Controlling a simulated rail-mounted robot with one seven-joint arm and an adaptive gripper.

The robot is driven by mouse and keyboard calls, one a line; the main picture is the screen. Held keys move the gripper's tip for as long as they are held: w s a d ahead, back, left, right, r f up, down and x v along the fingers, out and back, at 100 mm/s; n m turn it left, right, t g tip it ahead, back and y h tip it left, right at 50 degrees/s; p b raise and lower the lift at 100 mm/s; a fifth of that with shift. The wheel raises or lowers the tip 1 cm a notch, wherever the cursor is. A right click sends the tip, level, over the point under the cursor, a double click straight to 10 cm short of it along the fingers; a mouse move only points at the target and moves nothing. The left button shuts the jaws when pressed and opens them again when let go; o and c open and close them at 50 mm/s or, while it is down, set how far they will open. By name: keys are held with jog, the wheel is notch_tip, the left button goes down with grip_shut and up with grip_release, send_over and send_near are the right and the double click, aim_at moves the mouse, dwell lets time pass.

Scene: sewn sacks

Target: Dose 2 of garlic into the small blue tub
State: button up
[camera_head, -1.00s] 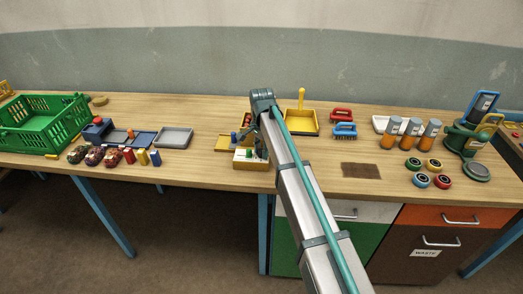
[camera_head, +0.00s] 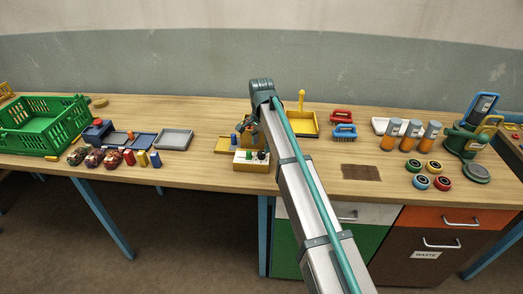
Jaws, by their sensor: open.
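My gripper (camera_head: 243,128) hangs from the end of my arm, above the back of a small white and yellow station (camera_head: 250,165) with coloured pegs on top. Its jaws are open, with nothing visible between them; the fingertips are small and partly merge with the station behind. I cannot pick out garlic by sight. Several dark, patterned sack-like bundles (camera_head: 94,158) lie at the front left. A blue box (camera_head: 97,131) with a red top and a shallow blue tray (camera_head: 142,140) stand behind them. I cannot tell which blue container is the small tub.
A green crate (camera_head: 42,136) stands far left, a grey tray (camera_head: 175,139) right of the blue tray. Bare wood lies between the grey tray and the station.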

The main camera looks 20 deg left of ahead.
aim_at(262, 152)
notch_tip(262, 152, up, 8)
jog(key=shift+f, duration=0.1)
dwell(0.5)
